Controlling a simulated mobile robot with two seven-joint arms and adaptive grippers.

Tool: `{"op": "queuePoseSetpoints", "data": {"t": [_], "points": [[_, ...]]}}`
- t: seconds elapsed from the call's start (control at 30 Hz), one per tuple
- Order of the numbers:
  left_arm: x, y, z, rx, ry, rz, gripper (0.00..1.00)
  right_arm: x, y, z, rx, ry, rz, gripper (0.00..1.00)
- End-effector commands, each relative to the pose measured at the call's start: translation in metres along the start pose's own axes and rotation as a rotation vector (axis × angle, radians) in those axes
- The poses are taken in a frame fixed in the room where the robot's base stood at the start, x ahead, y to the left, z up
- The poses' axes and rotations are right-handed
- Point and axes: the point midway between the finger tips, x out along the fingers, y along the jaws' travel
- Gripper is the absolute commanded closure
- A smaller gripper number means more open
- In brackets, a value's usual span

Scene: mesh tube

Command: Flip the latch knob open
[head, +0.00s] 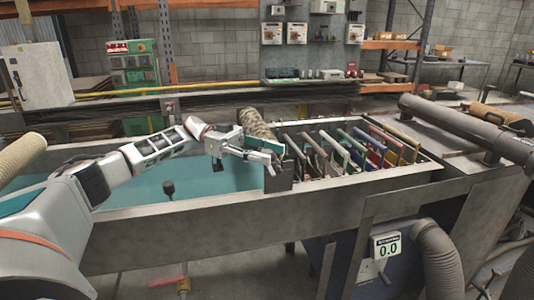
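A small dark knob (168,187) on a short stem stands at the near wall of the teal-floored trough; I cannot tell whether it is the latch knob. My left gripper (277,161) is to the right of it and farther back, near the divider between the trough and the slotted rack. Its two fingers look apart, with nothing visible between them. A brown mesh tube (257,124) lies just behind the gripper, partly hidden by it. I cannot tell whether they touch. My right gripper is not in view.
A rack (355,150) of several coloured upright panels stands right of my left gripper. The metal trough wall (200,218) runs along the front. A pale roll (20,155) is at the left edge. The teal trough floor (150,190) is mostly clear.

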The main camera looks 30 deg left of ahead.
Motion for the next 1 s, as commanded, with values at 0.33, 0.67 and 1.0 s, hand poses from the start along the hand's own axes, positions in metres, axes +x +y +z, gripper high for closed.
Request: {"op": "queuePoseSetpoints", "data": {"t": [0.33,0.67,1.0], "points": [[-0.006,0.0,0.001,-0.002,-0.001,-0.002,0.62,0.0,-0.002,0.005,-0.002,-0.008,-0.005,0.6],[-0.058,-0.002,0.0,-0.001,-0.001,-0.005,0.62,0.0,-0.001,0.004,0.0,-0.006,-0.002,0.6],[-0.099,0.0,0.003,-0.001,-0.004,0.005,0.62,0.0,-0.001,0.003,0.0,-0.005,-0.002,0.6]]}}
